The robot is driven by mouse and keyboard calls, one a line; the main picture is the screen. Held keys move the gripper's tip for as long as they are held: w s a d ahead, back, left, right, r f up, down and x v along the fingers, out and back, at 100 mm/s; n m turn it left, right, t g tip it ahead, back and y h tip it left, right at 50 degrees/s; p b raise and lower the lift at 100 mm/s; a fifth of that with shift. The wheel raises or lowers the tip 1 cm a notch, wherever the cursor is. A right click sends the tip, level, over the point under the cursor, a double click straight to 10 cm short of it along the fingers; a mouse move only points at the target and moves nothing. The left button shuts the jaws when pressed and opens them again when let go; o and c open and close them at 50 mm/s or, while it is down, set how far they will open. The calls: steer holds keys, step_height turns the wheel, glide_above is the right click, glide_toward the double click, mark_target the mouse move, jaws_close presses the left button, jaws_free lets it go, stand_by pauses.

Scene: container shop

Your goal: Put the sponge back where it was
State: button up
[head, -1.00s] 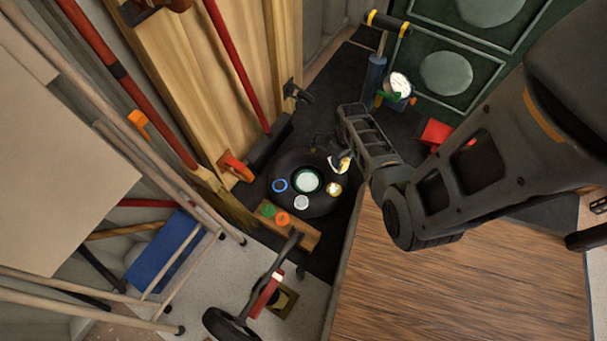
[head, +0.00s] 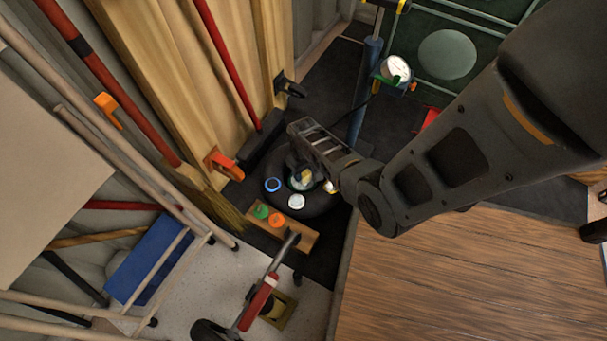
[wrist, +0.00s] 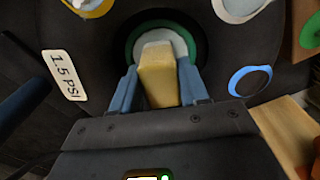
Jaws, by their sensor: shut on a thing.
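The sponge (wrist: 158,70) is a pale yellow block in the wrist view, held between the two blue fingers of my gripper (wrist: 160,88). In the head view my gripper (head: 304,178) is over the middle of a black tyre (head: 308,207), and a small part of the sponge shows there. In the wrist view the sponge's far end lines up with the pale centre inside a green ring (wrist: 133,40) on the tyre. I cannot tell whether the sponge touches that surface.
Around the ring lie a blue-rimmed disc (head: 273,184), a white disc (head: 296,202) and a yellow-rimmed disc (wrist: 88,5). A wooden board (head: 298,236) with green and orange discs lies in front. A blue pump with a gauge (head: 395,68) stands behind. A wooden surface (head: 450,270) is at right.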

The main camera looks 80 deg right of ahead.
steer(key=shift+f, duration=0.35)
steer(key=shift+f, duration=0.15)
steer(key=o, duration=1)
step_height(320, 180, up, 12)
steer(key=p, duration=0.7)
steer(key=s+a+r+n+t+h, duration=0.25)
steer(key=a+r, duration=0.25)
steer(key=a, duration=0.4)
steer(key=s+a+r+n+t+h, duration=0.1)
steer(key=s+a+r+t, duration=0.35)
steer(key=a, duration=0.35)
steer(key=s+a+r+n+t+y, duration=0.1)
steer(key=s+a+r+t, duration=0.1)
steer(key=r, duration=0.8)
steer(key=s+a+r+n+t+y, duration=0.1)
steer(key=s+a+r+t, duration=0.1)
steer(key=r, duration=0.9)
steer(key=s+a+r+n+t+y, duration=0.1)
steer(key=a+r+t, duration=0.3)
steer(key=r, duration=0.6)
steer(key=shift+s+a+r+n+y, duration=0.2)
steer(key=shift+s+a+n, duration=0.1)
steer(key=shift+a, duration=0.1)
steer(key=shift+s+a+r+n+y, duration=0.1)
steer(key=shift+s+a+r+n, duration=0.1)
steer(key=shift+s+a, duration=0.15)
